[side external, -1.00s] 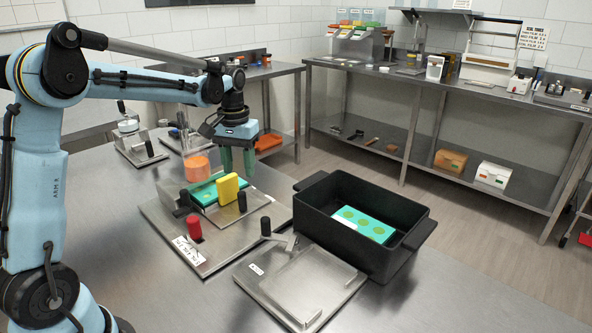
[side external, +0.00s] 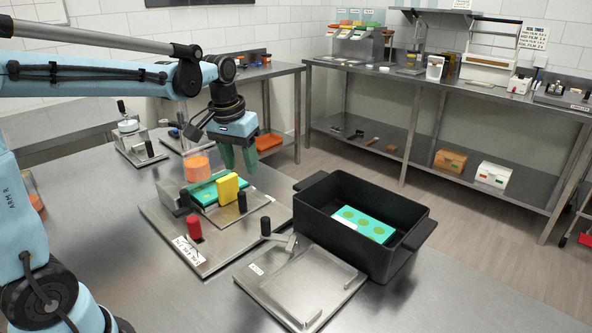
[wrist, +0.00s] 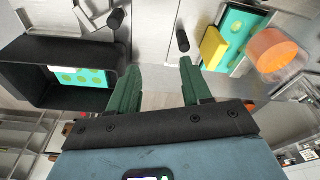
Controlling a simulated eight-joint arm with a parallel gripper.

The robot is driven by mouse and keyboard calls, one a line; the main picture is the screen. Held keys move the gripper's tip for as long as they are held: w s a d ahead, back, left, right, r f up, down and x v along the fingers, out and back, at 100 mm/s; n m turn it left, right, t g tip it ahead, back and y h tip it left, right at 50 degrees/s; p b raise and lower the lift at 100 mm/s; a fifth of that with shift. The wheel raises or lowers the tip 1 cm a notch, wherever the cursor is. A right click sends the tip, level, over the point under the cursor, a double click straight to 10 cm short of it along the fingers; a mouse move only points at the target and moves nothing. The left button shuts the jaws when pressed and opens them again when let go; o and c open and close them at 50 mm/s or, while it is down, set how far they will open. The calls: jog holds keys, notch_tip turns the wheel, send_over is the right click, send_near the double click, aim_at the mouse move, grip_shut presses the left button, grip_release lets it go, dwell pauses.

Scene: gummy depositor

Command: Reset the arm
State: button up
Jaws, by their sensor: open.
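My gripper (side external: 240,158) hangs over the far side of the steel work table, above and behind the depositor station. Its green fingers also show in the wrist view (wrist: 157,88), spread apart with nothing between them. The depositor station (side external: 222,239) holds a teal mould (side external: 204,194), a yellow block (side external: 228,188), an orange-filled cup (side external: 197,169) and a red knob (side external: 194,228). A second teal mould with green rounds (side external: 364,224) lies inside the black bin (side external: 322,217) on the right.
A steel plate fixture (side external: 302,284) with a black-knobbed lever sits in front of the bin. Small fixtures (side external: 134,142) stand at the back left of the table. A steel bench (side external: 460,90) with equipment runs along the back wall. The table's front left is clear.

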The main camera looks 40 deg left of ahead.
jog(key=s+d+f+m+t, duration=0.3)
jog(key=s+d+t, duration=0.2)
jog(key=s+d, duration=0.4)
jog(key=shift+s+d+m, duration=0.35)
jog(key=shift+s+m, duration=0.05)
jog(key=shift+s, duration=0.1)
dwell(0.4)
